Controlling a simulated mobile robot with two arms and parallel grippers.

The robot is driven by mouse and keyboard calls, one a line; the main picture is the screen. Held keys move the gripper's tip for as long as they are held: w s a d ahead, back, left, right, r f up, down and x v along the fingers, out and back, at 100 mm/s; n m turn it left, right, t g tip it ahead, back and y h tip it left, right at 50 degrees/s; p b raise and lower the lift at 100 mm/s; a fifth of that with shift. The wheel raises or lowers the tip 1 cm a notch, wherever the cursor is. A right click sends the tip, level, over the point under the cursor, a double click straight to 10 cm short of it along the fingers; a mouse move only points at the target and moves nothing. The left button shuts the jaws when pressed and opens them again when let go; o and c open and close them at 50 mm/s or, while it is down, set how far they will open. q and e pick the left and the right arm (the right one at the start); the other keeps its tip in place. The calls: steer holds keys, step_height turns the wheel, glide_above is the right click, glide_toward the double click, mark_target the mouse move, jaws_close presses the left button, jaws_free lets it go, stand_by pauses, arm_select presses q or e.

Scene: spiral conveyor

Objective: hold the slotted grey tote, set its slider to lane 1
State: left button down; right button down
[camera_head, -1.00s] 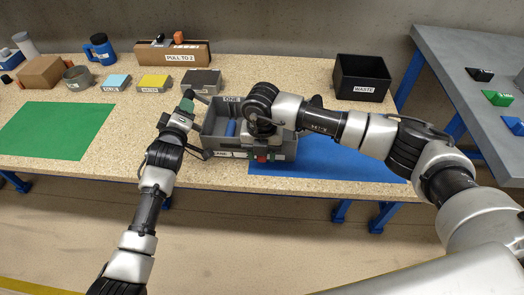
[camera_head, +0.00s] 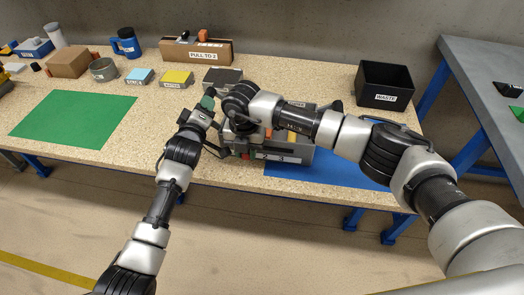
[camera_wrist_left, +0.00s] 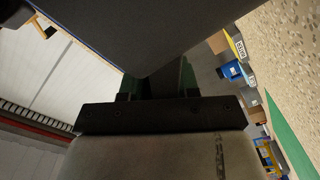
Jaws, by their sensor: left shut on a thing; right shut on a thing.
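The slotted grey tote (camera_head: 298,153) stands on the bench, partly hidden by my right wrist. My left gripper (camera_head: 207,101) is shut on its left side. In the left wrist view the gripper's green fingers (camera_wrist_left: 158,82) are on either side of a dark part of the tote (camera_wrist_left: 130,30). The red slider (camera_head: 245,155) shows low at the left part of the tote's front. My right gripper (camera_head: 242,143) reaches down over the front left of the tote and is shut on the slider; its fingertips are mostly hidden. The lane lettering is too small to read.
A blue mat (camera_head: 325,172) lies under and right of the tote, a green mat (camera_head: 75,118) to the left. A black waste bin (camera_head: 385,85) stands right. Small boxes and a cardboard box (camera_head: 197,51) line the back.

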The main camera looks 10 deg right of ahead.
steer(key=shift+w+a, duration=0.1)
steer(key=shift+a, duration=0.05)
steer(key=c, duration=0.9)
jaws_free()
steer(key=shift+a, duration=0.1)
